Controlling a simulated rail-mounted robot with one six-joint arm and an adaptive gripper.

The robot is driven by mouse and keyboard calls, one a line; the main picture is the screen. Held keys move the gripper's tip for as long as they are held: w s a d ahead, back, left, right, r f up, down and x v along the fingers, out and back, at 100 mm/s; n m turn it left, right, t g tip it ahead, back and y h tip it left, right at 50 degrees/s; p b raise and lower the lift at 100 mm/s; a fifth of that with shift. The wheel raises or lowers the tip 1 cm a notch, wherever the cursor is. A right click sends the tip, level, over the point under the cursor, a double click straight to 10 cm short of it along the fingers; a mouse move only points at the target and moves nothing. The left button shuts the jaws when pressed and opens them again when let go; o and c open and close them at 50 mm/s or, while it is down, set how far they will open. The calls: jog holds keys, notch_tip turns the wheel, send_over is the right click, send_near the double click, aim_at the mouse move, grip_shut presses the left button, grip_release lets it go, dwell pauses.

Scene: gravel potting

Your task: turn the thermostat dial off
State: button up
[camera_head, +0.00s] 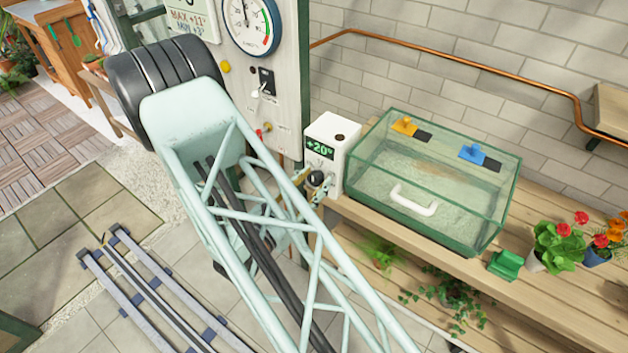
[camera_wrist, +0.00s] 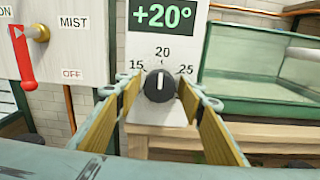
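The thermostat is a white box (camera_head: 343,137) with a green +20° display, standing at the left end of the wooden bench. Its black round dial (camera_wrist: 160,85) sits below the display, with a white pointer line standing upright toward the 20 mark. The marks 15, 20 and 25 show around it. The dial also shows in the head view (camera_head: 317,178). My gripper (camera_wrist: 160,100) is open, with one yellow-padded finger on each side of the dial. A gap shows between each finger and the dial; the depth of the fingertips is hard to tell.
A glass tank (camera_head: 432,180) with a white handle stands right of the thermostat. A panel with a gauge (camera_head: 250,24) and switches is to the left. A red lever (camera_wrist: 24,62) beside the MIST label is close on the left. Flower pots (camera_head: 560,246) stand at the right.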

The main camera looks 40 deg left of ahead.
jog(key=c, duration=0.6)
jog(key=shift+n, duration=0.3)
jog(key=n+p, duration=0.2)
jog(key=n, duration=0.3)
jog(key=n+p, duration=0.2)
jog(key=n, duration=0.4)
jog(key=n+p, duration=0.2)
jog(key=n, duration=0.4)
jog(key=n+p, duration=0.1)
jog(key=n, duration=0.4)
jog(key=shift+n+h+p, duration=0.4)
jog(key=shift+f, duration=0.1)
dwell(0.4)
jog(key=o, duration=0.9)
